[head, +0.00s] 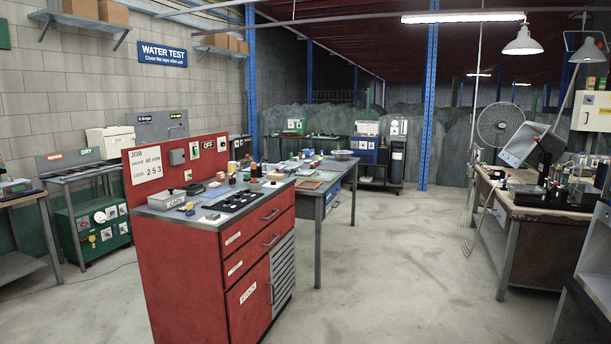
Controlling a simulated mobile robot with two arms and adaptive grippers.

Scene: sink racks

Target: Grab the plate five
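No plate marked five can be made out clearly from here. A white card (149,164) on the red back panel reads "JOB", "40 mm" and "253". Below it, on the red cabinet (193,271), lies a black tray (234,200) with small pieces in it, too small to read. A grey box labelled "CARD" (168,200) stands to its left. Small loose items lie around the tray. Neither of my grippers is in view.
A long grey table (340,181) with scattered parts stands behind the cabinet. A cluttered workbench (535,215) is on the right, with a fan (501,125) behind. A green cabinet (98,228) stands at left. The concrete floor (410,265) between is clear.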

